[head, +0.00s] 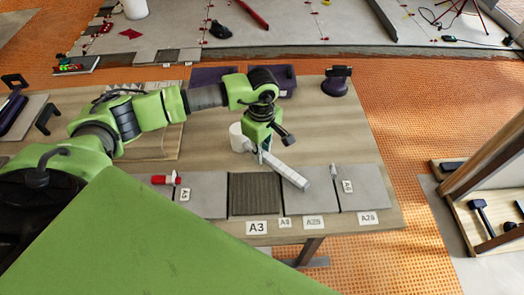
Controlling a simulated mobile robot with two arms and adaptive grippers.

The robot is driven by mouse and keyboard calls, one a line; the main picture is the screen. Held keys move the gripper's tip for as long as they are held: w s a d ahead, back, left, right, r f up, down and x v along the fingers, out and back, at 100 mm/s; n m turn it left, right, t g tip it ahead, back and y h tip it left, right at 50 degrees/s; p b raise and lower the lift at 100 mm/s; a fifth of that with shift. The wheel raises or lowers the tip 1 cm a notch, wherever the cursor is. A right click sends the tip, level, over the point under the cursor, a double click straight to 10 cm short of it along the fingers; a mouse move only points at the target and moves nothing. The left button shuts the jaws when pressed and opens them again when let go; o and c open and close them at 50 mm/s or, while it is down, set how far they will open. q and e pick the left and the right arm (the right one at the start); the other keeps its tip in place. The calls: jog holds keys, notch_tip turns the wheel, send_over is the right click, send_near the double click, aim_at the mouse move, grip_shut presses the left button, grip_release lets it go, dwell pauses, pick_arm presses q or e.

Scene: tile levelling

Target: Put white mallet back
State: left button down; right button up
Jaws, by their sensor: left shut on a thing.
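The white mallet (290,176) is over the front part of the wooden table. Its white head is at the upper left and its pale banded handle slants down to the right. My left gripper (262,155) comes down from above and is shut on the white mallet near its head. The fingertips are small here and partly hidden by the mallet and the wrist. I cannot tell whether the mallet touches the table. My right gripper is not in view.
Grey tiles with labels and a dark ribbed tile (254,194) line the table's front edge. A red-handled tool (165,180) lies at left. A dark suction cup (337,84) stands at the back right. A wooden rack (490,222) holding dark tools is on the right.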

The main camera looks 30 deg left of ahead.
pick_arm(q)
jog(key=c, duration=2)
grip_release()
jog(key=shift+o, duration=0.2)
jog(key=shift+r, duration=0.35)
notch_tip(320, 180, up, 11)
jog(key=b, duration=0.2)
jog(key=shift+r, duration=0.2)
